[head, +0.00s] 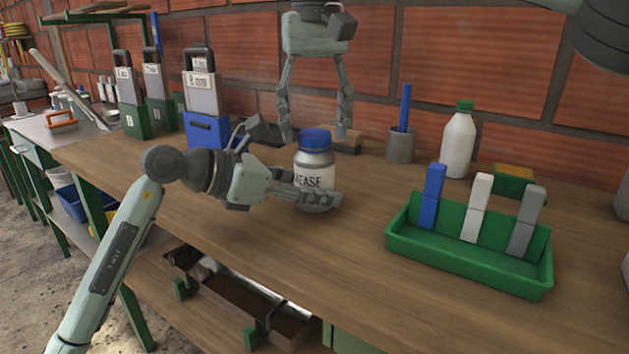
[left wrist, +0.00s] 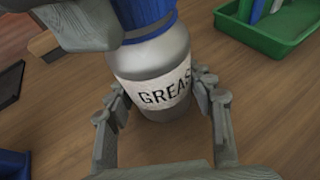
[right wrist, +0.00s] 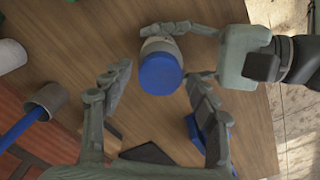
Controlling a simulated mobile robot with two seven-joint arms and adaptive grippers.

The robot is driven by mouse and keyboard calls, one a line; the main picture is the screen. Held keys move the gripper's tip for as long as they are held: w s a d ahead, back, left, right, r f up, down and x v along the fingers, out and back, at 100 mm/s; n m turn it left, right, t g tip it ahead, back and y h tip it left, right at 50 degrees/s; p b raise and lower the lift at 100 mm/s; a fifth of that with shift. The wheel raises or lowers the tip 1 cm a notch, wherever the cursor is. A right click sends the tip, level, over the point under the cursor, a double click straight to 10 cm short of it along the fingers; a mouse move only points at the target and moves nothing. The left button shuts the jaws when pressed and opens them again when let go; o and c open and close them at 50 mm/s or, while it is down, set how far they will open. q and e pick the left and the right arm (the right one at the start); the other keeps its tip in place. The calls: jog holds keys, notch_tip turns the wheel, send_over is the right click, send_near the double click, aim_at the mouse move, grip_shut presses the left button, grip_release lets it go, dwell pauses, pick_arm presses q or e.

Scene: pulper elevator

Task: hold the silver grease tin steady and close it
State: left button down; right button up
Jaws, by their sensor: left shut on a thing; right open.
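The silver grease tin (head: 314,172), with a blue lid (head: 315,139) and a "GREASE" label, stands upright on the wooden workbench. My left gripper (head: 318,196) is shut on the tin's lower body from the left; the left wrist view shows its fingers on both sides of the tin (left wrist: 158,70). My right gripper (head: 315,135) points down from above, open and empty, its fingers spread behind and above the lid. In the right wrist view the blue lid (right wrist: 160,74) lies between and beyond the open fingers, apart from them. The lid sits on the tin's top; whether it is tight I cannot tell.
A green tray (head: 470,262) with blue, white and grey upright pieces stands to the right. Behind are a white bottle (head: 458,145), a grey cup (head: 401,147) with a blue stick, and a brush-like block (head: 347,141). Blue bin (head: 207,131) stands left. The bench front is clear.

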jog(key=c, duration=1.2)
jog(key=m, duration=0.6)
jog(key=shift+m, duration=0.4)
jog(key=m, duration=0.4)
jog(key=shift+m, duration=0.4)
jog(key=m, duration=0.4)
jog(key=shift+m, duration=0.3)
jog(key=m, duration=1.4)
jog(key=shift+f+m, duration=0.1)
jog(key=shift+m, duration=0.2)
jog(key=m, duration=1.6)
jog(key=o, duration=1.3)
